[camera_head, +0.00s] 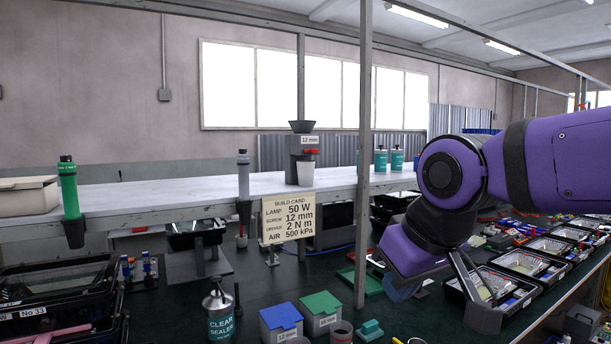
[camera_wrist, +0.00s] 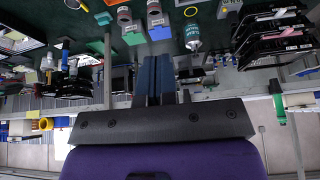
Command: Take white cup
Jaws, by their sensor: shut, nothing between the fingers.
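The white cup (camera_head: 305,174) stands upright on the pale raised shelf (camera_head: 140,192), under the spout of a grey dispenser (camera_head: 302,146) marked 12 mm. I cannot make out the cup in the wrist view. My gripper (camera_head: 402,289) is low and to the right of the cup in the head view, well apart from it, partly hidden by my purple arm. In the wrist view my gripper's blue fingers (camera_wrist: 154,78) are together, with nothing between them.
A build card (camera_head: 288,219) hangs at the shelf edge below the cup. A grey post (camera_head: 363,150) rises right of the cup. Green-labelled bottles (camera_head: 381,160) stand farther right. Blue (camera_head: 281,320) and green (camera_head: 320,308) boxes and a sealer bottle (camera_head: 218,314) occupy the dark lower bench.

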